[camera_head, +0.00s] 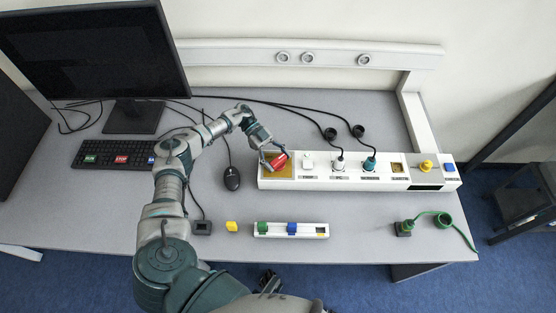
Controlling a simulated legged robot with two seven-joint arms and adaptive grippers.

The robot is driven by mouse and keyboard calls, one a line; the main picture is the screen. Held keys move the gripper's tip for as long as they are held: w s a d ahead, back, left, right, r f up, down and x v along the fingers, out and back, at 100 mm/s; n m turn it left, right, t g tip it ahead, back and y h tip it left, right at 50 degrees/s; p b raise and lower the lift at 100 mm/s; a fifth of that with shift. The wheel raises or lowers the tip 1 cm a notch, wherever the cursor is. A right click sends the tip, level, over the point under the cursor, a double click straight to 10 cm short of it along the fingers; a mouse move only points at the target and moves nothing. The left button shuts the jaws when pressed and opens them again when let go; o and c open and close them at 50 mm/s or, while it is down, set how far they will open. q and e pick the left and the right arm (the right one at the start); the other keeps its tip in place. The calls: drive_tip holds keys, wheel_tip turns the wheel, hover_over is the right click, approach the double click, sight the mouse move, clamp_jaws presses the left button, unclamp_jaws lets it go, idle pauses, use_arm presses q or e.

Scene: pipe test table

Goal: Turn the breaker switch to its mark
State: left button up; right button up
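The breaker switch seems to be the red handle (280,160) on a yellow panel (270,172) at the left end of the long white strip. My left gripper (270,157) is at the red handle, with a finger on its left side. The other finger is partly hidden, and I cannot tell whether they close on the handle. The handle looks tilted, rising to the right. Its mark is too small to make out. My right gripper cannot be made out.
The white strip (318,183) also carries sockets with plugs, a yellow knob (426,166) and a blue block (449,168). A smaller strip (262,230) with green and blue parts lies in front.

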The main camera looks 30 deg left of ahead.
use_arm(q)
drive_tip(key=o, duration=0.3)
drive_tip(key=shift+w, duration=0.1)
drive_tip(key=shift+o, duration=0.2)
drive_tip(key=shift+v, duration=3.85)
drive_tip(key=shift+w+f, duration=0.1)
